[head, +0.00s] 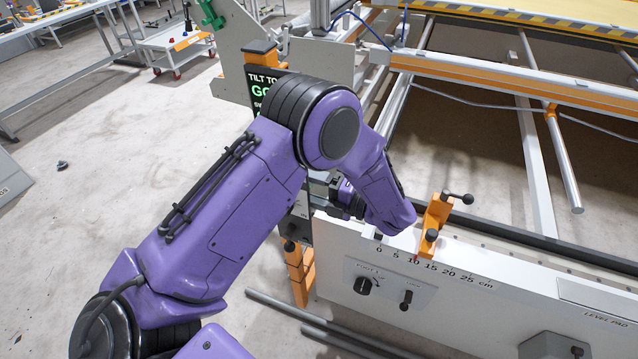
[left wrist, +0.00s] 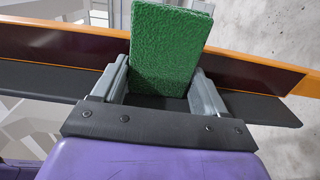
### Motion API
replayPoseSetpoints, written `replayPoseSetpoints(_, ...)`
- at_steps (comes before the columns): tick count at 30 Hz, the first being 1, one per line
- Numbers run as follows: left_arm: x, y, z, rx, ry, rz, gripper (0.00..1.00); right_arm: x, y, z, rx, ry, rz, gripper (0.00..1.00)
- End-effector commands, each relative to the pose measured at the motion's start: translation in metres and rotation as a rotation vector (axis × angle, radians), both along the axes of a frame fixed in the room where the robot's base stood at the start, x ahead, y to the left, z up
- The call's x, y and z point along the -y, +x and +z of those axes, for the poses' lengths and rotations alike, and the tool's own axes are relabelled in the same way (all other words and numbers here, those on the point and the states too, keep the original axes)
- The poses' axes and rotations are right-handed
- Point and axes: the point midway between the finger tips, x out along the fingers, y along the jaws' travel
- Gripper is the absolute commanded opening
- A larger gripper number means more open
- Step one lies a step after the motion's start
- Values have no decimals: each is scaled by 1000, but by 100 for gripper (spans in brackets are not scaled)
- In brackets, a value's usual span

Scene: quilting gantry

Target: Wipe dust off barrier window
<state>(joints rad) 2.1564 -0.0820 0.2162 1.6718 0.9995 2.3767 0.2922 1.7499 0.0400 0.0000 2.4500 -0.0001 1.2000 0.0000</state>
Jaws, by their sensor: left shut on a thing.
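My left gripper (left wrist: 160,80) is shut on a green, rough-textured block (left wrist: 170,45) that looks like a sponge or wiping pad. The block sticks out beyond the fingers in the left wrist view. Behind it runs a long dark reddish-brown panel (left wrist: 65,46) with orange edging, which may be the barrier window; I cannot tell whether the block touches it. No dust can be made out. In the head view my purple left arm covers most of this area, and the block is hidden. My right gripper is in neither view.
A white machine panel (head: 460,310) with a centimetre scale, knobs and an orange clamp (head: 432,222) stands right of my arm. A dark sign (head: 258,90) stands behind the arm. Metal rails lie beyond. A white trolley (head: 175,45) stands at upper left; the floor at left is mostly clear.

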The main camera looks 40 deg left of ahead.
Motion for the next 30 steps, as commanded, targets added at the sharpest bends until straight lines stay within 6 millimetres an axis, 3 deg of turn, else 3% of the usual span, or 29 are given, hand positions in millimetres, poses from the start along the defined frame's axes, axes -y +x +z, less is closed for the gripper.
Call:
replayPoseSetpoints(1,0,-5,11,-2,2,18,24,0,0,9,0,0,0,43)
replayPoseSetpoints(6,2,-8,29,3,2,16,24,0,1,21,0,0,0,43)
replayPoseSetpoints(16,6,-10,30,20,1,13,24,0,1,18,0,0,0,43)
replayPoseSetpoints(30,60,7,24,-3,1,5,25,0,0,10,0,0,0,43)
